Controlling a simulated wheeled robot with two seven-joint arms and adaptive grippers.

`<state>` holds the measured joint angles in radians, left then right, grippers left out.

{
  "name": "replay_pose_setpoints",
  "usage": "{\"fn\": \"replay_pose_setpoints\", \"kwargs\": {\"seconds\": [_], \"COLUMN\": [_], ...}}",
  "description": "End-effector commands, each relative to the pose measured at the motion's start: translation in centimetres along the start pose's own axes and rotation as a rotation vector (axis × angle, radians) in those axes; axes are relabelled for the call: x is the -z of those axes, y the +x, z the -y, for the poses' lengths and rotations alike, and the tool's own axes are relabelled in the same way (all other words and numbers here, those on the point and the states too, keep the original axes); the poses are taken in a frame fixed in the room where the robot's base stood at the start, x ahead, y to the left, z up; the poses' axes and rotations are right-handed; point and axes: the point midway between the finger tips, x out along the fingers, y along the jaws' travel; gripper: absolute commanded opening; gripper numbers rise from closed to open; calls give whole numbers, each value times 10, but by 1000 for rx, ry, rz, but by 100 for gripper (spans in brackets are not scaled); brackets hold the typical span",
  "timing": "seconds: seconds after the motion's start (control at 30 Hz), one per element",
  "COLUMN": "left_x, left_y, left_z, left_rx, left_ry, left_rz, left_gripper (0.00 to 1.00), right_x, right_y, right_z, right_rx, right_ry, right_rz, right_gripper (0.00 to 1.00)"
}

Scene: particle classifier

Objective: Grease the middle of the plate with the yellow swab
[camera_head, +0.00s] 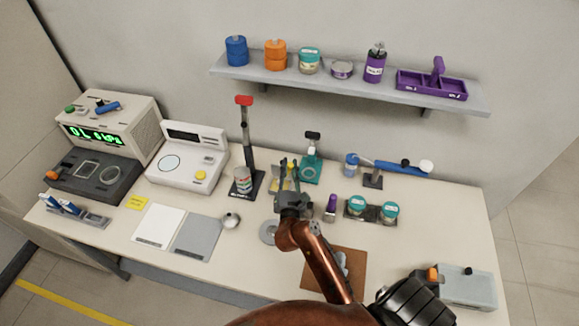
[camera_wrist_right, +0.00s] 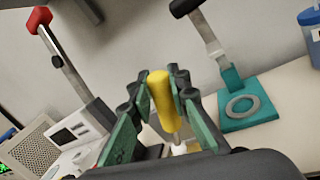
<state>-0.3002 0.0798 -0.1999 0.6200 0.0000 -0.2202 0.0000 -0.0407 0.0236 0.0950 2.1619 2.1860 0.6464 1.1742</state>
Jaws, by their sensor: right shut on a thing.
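My right gripper (camera_head: 288,172) is over the middle of the table, near the foot of the back row of stands. In the right wrist view its green-padded fingers (camera_wrist_right: 165,105) are shut on the yellow swab (camera_wrist_right: 160,95), gripping its thick yellow handle. A thin stem runs down from the handle to something white, partly hidden by the gripper. I cannot tell whether the swab still stands in a holder. A round grey disc (camera_head: 268,233), which may be the plate, lies on the table and is partly covered by my arm. My left gripper is not in view.
A red-topped stand with a can (camera_head: 243,180) is left of the gripper. A teal stand (camera_head: 311,169) is close behind right. A purple-capped bottle (camera_head: 331,207) and teal-lidded jars (camera_head: 389,211) stand right. White and grey mats (camera_head: 198,238) lie left.

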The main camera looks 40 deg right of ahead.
Motion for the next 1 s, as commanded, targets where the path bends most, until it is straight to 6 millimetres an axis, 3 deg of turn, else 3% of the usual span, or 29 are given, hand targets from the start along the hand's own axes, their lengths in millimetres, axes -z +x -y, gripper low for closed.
{"fn": "replay_pose_setpoints", "kwargs": {"seconds": [1.0], "left_x": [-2], "left_y": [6], "left_z": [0], "left_rx": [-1], "left_ry": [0], "left_rz": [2], "left_gripper": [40], "right_x": [10], "right_y": [-1], "right_z": [4], "right_rx": [1], "right_ry": [0], "right_rz": [-1], "right_gripper": [0]}}
